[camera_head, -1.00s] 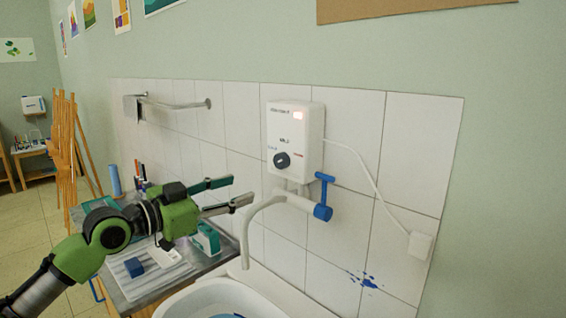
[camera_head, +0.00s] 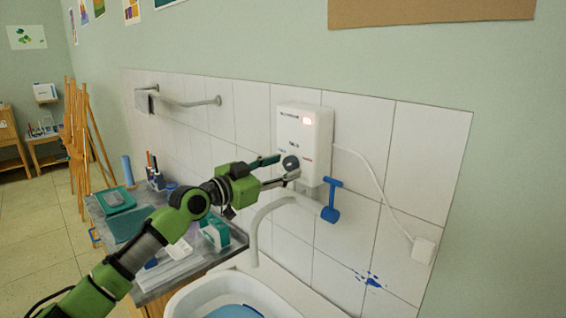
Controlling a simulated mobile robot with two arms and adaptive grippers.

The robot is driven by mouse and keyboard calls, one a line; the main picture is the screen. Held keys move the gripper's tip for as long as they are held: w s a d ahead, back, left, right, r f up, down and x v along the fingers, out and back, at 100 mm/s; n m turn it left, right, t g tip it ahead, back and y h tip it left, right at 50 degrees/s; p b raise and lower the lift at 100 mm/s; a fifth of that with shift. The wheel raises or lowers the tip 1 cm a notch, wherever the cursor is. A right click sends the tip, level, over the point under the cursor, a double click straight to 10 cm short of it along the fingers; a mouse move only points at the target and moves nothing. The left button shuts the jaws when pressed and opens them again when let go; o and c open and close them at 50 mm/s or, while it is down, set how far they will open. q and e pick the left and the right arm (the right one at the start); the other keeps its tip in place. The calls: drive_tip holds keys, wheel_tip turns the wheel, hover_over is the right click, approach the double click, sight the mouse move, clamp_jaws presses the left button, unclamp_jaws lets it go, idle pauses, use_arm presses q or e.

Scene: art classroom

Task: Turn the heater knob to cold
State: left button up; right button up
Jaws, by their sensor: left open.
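The white water heater (camera_head: 312,130) hangs on the tiled wall with a small red light near its top. Its dark round knob (camera_head: 291,163) is at the lower left of the front, between a blue mark and a red mark. Which way the knob points is too small to tell. My left gripper (camera_head: 284,169) is open, with its two fingers reaching toward the knob from the left, one a little above and one below. Whether the fingers touch the knob I cannot tell. My right gripper is not in view.
A white spout with a blue lever (camera_head: 331,202) runs below the heater, over a white basin (camera_head: 198,293). A counter (camera_head: 150,292) with cloths, a sponge and cups stands at the left. A cable runs to a white wall box (camera_head: 423,251). A towel rail (camera_head: 185,102) is farther left.

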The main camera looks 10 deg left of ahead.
use_arm(q)
drive_tip(key=shift+w+d, duration=0.2)
drive_tip(key=shift+w, duration=0.05)
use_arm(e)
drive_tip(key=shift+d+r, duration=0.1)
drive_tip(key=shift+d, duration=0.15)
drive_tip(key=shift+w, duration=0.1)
use_arm(q)
drive_tip(key=c, duration=1.1)
